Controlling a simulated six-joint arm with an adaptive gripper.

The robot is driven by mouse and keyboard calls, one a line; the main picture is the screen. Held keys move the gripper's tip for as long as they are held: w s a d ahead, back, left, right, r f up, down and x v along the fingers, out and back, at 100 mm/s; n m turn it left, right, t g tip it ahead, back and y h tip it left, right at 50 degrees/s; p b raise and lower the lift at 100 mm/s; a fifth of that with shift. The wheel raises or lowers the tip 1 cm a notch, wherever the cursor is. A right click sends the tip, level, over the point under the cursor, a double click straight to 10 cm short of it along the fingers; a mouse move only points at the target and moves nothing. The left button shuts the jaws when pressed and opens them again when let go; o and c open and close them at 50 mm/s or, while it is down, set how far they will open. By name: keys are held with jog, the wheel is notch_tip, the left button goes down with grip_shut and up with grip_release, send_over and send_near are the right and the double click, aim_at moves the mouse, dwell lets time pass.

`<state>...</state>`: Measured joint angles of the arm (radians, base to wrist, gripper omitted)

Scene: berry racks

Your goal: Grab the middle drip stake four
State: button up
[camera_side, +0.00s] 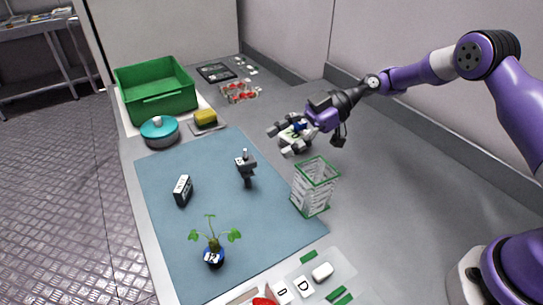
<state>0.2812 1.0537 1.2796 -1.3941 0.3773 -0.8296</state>
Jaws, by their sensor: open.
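My gripper (280,141) is open, with its two fingers spread above the grey bench, behind and left of a clear rack. It points left and nothing shows between its fingertips. The open rack (315,187) has green top and bottom edges and pale slatted sides, and stands at the right edge of the blue-grey mat (210,165). A small dark upright device (246,169) stands on the mat, left of the rack. I cannot make out a drip stake or its number for certain.
A potted seedling (212,256) and a black-and-white block (183,190) stand on the mat. A green crate (157,105), a teal-lidded pot (159,131) and a yellow sponge (206,117) are at the back left. Lettered blocks (303,287) lie at the front. Bare bench lies right of the rack.

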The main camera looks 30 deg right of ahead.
aim_at(246, 160)
jog(key=x, duration=0.9)
jog(key=shift+s+a+r, duration=0.1)
jog(key=shift+s, duration=0.05)
jog(key=c, duration=0.9)
